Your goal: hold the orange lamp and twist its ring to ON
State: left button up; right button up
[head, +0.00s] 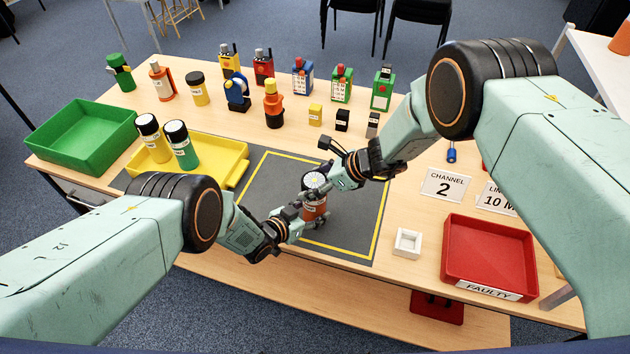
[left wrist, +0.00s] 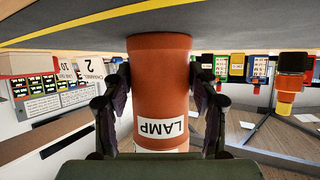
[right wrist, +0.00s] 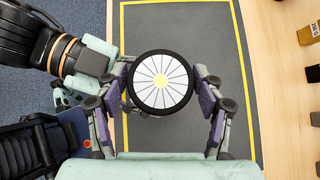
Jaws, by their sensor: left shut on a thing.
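The orange lamp (head: 314,209) stands upright on the dark mat inside the yellow outline. Its white segmented top with a yellow centre and a dark ring (right wrist: 161,82) shows in the right wrist view. My left gripper (head: 308,213) is shut on the lamp's body. The left wrist view shows the orange body (left wrist: 160,85), upside down with its LAMP label, between the two fingers. My right gripper (right wrist: 163,92) is open at the lamp's head, one finger on each side of the ring, with a visible gap at the right finger. Any ON marking is not legible.
A yellow tray (head: 230,178) with two canisters and a green tray (head: 85,125) are at the left. A white square holder (head: 407,243) and red FAULTY tray (head: 488,245) are at the right. Several lamps and radios stand along the back.

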jog(key=c, duration=0.7)
jog(key=shift+c, duration=0.2)
jog(key=shift+n+g, duration=0.3)
jog(key=shift+n+g+y, duration=0.4)
jog(key=shift+n+g, duration=0.8)
jog(key=shift+n, duration=0.4)
jog(key=o, duration=1.2)
jog(key=shift+d, duration=0.1)
